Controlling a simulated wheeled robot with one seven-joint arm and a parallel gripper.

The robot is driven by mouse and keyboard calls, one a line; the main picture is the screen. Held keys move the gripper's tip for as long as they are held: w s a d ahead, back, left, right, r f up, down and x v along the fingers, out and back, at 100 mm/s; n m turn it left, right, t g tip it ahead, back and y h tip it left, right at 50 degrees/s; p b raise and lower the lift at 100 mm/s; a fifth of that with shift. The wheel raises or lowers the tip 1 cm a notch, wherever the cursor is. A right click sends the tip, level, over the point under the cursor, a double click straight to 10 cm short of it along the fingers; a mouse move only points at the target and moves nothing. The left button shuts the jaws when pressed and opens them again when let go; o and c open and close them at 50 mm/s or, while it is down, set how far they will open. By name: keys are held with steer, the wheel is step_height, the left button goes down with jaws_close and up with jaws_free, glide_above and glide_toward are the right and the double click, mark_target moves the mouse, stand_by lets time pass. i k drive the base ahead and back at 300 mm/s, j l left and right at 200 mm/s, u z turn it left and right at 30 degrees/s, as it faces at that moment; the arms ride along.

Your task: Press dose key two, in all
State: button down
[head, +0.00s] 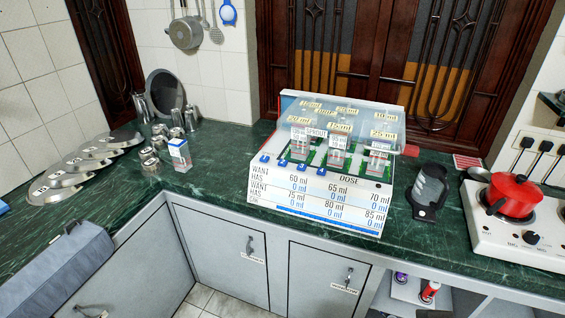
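The digits on the keys are too small to read surely. The front panel shows WANT values of 60, 65, 70, 75, 80 and 85 ml, and each HAS value reads 0 ml. My gripper is not in view.
A dark upright holder-like object (430,190) stands right of the purifier. Further right is a white stove (520,230) with a red pot (513,195). A small blue-white carton (180,155) and steel cups stand left. The counter before the carton is clear.

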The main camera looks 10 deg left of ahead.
mark_target(281, 162)
steer(key=i+j, duration=0.2)
steer(key=j, duration=0.2)
steer(key=i+j, duration=0.25)
steer(key=j, duration=0.15)
steer(key=i+j, duration=0.2)
steer(key=j, duration=0.25)
steer(key=i+j, duration=0.25)
steer(key=j, duration=0.15)
steer(key=i+j, duration=0.2)
steer(key=j, duration=0.2)
steer(key=i+j, duration=0.25)
steer(key=j, duration=0.15)
steer(key=u, duration=0.05)
